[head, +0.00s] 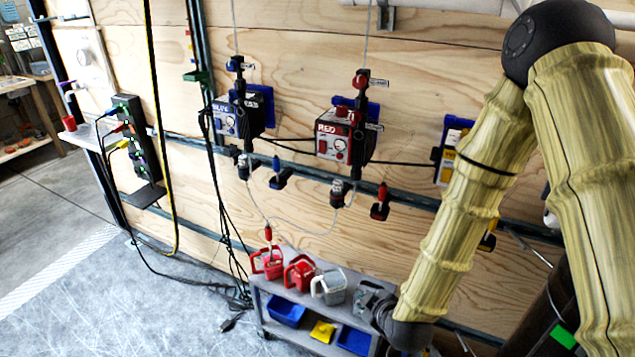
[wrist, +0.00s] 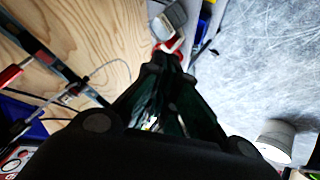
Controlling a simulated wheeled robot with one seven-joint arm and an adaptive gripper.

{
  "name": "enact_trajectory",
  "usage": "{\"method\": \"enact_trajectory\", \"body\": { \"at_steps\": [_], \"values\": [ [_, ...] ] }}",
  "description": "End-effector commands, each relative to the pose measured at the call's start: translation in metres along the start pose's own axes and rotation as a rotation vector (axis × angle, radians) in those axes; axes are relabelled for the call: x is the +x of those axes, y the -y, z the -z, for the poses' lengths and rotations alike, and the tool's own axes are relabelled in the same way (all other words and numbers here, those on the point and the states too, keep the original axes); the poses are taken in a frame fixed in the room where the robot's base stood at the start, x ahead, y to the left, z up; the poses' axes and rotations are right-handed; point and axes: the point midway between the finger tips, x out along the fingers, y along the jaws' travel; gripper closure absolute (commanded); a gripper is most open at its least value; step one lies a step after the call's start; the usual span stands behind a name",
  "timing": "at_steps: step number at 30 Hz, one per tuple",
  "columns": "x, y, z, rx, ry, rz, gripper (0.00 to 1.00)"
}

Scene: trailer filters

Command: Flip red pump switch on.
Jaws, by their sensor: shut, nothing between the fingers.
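The red pump (head: 333,138) is a box with a red and white front labelled RED, mounted on the plywood wall in the middle of the head view. Small controls show on its front, but I cannot tell the switch's position. In the wrist view, part of what looks like this pump's front (wrist: 14,160) shows at the lower left edge. My gripper (wrist: 171,62) is shut and empty, its dark fingers meeting in the wrist view. In the head view, my arm reaches down to the low cart, with its end well below and right of the red pump.
A blue pump (head: 232,117) hangs left of the red one, and a yellow-fronted unit (head: 450,150) sits partly behind my arm. Red and grey jugs (head: 328,287) stand on the cart (head: 262,290). Hoses and cables hang along the wall. A white cup-like object (wrist: 274,140) shows at lower right.

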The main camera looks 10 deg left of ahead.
Motion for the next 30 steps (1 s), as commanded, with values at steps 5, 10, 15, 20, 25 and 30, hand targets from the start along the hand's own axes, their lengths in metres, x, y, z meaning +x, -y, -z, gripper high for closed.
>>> {"method": "enact_trajectory", "body": {
  "at_steps": [5,10,15,20,25,30],
  "values": [
    [-0.01,-0.045,0.081,-0.226,-0.136,-0.122,1.0],
    [-0.03,-0.083,0.156,-0.44,-0.24,-0.26,1.0],
    [-0.057,-0.112,0.221,-0.625,-0.311,-0.399,1.0],
    [-0.077,-0.128,0.26,-0.74,-0.347,-0.495,1.0],
    [-0.087,-0.134,0.278,-0.792,-0.359,-0.54,1.0],
    [-0.089,-0.135,0.28,-0.799,-0.36,-0.546,1.0]
  ]
}}
